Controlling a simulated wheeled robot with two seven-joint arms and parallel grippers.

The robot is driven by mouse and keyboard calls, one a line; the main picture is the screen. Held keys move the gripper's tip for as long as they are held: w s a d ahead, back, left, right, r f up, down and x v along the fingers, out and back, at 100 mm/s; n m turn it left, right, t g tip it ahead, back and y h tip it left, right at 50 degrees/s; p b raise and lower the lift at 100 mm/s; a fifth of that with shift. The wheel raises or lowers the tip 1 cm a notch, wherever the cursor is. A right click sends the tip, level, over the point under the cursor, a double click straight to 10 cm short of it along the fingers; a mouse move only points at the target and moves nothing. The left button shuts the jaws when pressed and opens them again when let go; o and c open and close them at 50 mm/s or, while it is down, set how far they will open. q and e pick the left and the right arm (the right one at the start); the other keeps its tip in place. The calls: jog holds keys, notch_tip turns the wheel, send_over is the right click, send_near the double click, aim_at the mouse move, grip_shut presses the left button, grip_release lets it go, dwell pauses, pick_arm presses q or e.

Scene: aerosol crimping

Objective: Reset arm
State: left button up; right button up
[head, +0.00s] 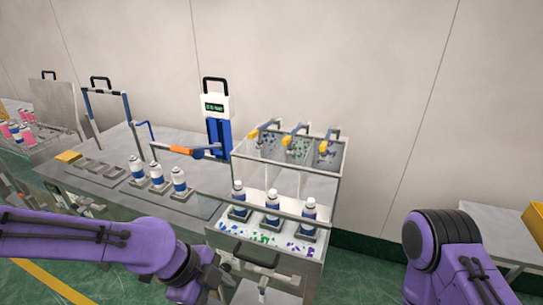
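My purple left arm comes in from the left and crosses in front of the workbench. My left gripper (236,278), small and grey, is at the lower middle of the head view, low in front of the spray cabinet. Its fingers are too small and dark to tell whether they are open or shut. No can is visible in it. My purple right arm shows at the lower right; its gripper is out of view. Several white-and-blue cans stand upright apart from both arms: some on the bench (157,172), others in the cabinet's holders (272,206).
The bench (187,203) carries empty holders at its left and a blue crimping stand (218,128) at the back. The cabinet (342,180) has clear walls, yellow-tipped nozzles and a speckled deck. A side table (495,232) with a yellow box (537,216) stands right. Green floor lies between.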

pick_arm(q)
jog(key=w+d+n+t+h, duration=0.1)
jog(key=w+n+t+h, duration=0.1)
jog(key=w+n+t, duration=0.65)
jog(key=a+f+n+g+y+b, duration=0.2)
jog(key=a+f+n+y, duration=0.45)
jog(key=f+n, duration=0.75)
jog(key=s+a+f+n+y+b, duration=0.1)
jog(key=s+a+f+n+y, duration=0.1)
jog(key=s+a+f+n, duration=0.6)
jog(key=s+a+f+m+g+y+b, duration=0.1)
jog(key=s+a+f+g, duration=0.1)
jog(key=s+f, duration=0.3)
jog(key=s+a+f+m+g+y, duration=0.1)
jog(key=s+a+f+g, duration=0.1)
jog(key=s+a+f, duration=0.3)
jog(key=s+f, duration=0.1)
jog(key=s, duration=0.3)
jog(key=shift+s+m+b, duration=0.35)
jog(key=shift+s, duration=0.05)
pick_arm(e)
jog(key=f, duration=0.3)
jog(key=w+f, duration=0.1)
jog(key=f, duration=0.1)
